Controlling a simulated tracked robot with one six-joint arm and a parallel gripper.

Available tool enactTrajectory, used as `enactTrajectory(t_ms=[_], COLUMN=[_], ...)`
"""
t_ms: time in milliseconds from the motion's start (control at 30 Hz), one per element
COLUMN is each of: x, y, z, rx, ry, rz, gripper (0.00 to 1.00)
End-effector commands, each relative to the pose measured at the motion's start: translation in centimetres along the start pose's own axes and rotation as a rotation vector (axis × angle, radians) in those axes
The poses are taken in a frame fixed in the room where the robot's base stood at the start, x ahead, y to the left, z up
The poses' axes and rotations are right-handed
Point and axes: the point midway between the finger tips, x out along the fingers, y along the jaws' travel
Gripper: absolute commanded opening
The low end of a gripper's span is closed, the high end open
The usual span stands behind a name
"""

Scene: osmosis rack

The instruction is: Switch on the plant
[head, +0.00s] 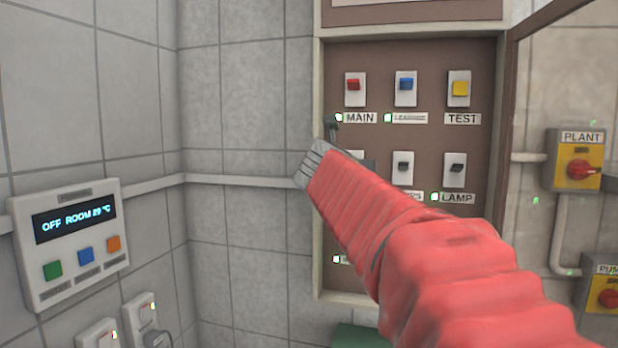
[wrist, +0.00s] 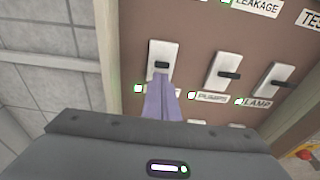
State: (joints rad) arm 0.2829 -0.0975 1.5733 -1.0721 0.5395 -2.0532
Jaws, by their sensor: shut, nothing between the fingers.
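The plant switch (head: 581,171) is a red rotary knob on a yellow-and-grey box under a PLANT label at the right. The open wall panel (head: 430,140) holds a red MAIN switch (head: 353,85), a blue LEAKAGE switch (head: 405,84) and a yellow TEST button (head: 460,88). Below are black toggles, PUMPS (head: 403,167) and LAMP (head: 456,168). My gripper (head: 331,121) is shut and empty in front of the panel's left side. In the wrist view its fingers (wrist: 161,84) point at the left black toggle (wrist: 162,65); contact cannot be told. My arm hides that toggle's label.
The panel door (head: 512,130) stands open at the right. A pump box (head: 605,298) with a red knob is below the plant box. A room controller (head: 70,245) reading OFF and sockets (head: 140,312) are on the left wall.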

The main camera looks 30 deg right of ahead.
Motion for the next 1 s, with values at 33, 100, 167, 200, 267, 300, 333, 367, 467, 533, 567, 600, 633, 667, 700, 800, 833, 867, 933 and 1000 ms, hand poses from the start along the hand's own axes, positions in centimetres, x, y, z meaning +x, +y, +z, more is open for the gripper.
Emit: enactTrajectory(t_ms=[33,100,167,200,267,300,333,367,467,533,567,600,633,667,700,800,833,867,933,1000], x=[0.0,0.0,0.0,0.0,-0.1,-0.1,-0.2,-0.2,-0.4,-0.5,-0.6,-0.7,-0.7,-0.8,-1.2,-2.2,-2.6,-2.9,-3.7,-4.6], y=[0.0,0.0,0.1,0.1,0.1,0.1,0.1,0.1,0.2,0.3,0.3,0.3,0.3,0.3,0.3,0.4,0.4,0.4,0.3,0.4], z=[0.0,0.0,-0.1,-0.2,-0.5,-0.7,-0.8,-1.1,-2.0,-2.7,-3.0,-3.4,-3.7,-3.9,-3.7,-2.8,-2.6,-2.4,-1.8,-1.2], rx=[0.0,0.0,0.0,0.0,0.001,0.0,-0.001,0.0,-0.001,-0.001,-0.002,-0.002,-0.002,-0.001,0.001,0.002,0.002,0.002,0.002,0.003], ry=[0.0,0.0,0.0,0.0,0.001,0.001,0.001,0.0,0.001,0.002,0.001,0.001,0.002,0.001,-0.002,-0.003,-0.003,-0.003,-0.003,-0.003], rz=[0.001,0.001,0.001,0.001,0.001,0.001,0.001,0.001,0.002,0.002,0.001,0.001,0.001,0.001,0.002,0.002,0.002,0.003,0.002,0.003], gripper=[0.0,0.0,0.0,0.0,0.0,0.0,0.0,0.0,0.0,0.0,0.0,0.0,0.0,0.0,0.0,0.0,0.0,0.0,0.0,0.0])
